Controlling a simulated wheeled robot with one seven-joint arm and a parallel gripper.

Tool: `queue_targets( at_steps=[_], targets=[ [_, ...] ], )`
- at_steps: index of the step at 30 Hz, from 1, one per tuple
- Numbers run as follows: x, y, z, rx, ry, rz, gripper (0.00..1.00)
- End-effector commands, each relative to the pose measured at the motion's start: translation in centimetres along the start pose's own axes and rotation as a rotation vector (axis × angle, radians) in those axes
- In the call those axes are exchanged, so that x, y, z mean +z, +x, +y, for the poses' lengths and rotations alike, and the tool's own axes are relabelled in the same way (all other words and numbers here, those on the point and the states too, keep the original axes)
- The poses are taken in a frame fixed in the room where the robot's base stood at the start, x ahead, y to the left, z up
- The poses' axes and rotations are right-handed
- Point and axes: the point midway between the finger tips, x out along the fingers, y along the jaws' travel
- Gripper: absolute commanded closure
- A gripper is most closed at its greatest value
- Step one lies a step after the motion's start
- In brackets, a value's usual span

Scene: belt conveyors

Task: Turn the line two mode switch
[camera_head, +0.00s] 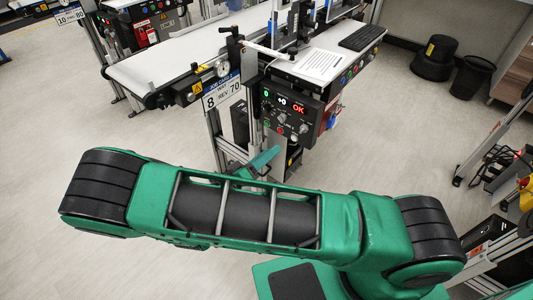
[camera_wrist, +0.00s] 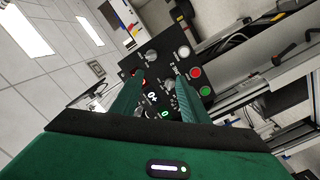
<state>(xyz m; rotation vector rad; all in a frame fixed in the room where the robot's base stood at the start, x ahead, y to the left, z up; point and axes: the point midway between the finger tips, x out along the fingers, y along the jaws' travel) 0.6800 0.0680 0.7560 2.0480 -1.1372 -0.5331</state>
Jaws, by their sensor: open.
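A black control panel (camera_head: 288,112) hangs below the front end of a conveyor in the head view. It has lit readouts, including a red OK, and several knobs. In the wrist view the panel (camera_wrist: 203,91) appears tilted, with silver knobs (camera_wrist: 152,57), red, white and green buttons and lit digits. I cannot read which knob is the line two mode switch. My gripper (camera_wrist: 158,80) is open and empty, its two green fingers pointing at the panel with knobs and digits showing between them. The fingers hide parts of the panel. Contact with a knob cannot be told.
The white conveyor belt (camera_head: 183,60) runs above and left of the panel. A keyboard (camera_head: 362,38) and a paper sheet (camera_head: 318,64) lie on the worktop. Black bins (camera_head: 473,77) stand at the right. The floor (camera_head: 50,120) at the left is clear.

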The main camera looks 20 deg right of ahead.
Motion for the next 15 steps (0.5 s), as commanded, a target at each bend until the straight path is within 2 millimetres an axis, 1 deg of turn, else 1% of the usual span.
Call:
queue_targets(
  at_steps=[11, 15],
  targets=[
    [0.0, -0.1, 0.0, -0.001, 0.000, 0.001, 0.59],
    [-0.1, -1.4, -0.1, -0.003, 0.000, 0.002, 0.59]
  ],
)
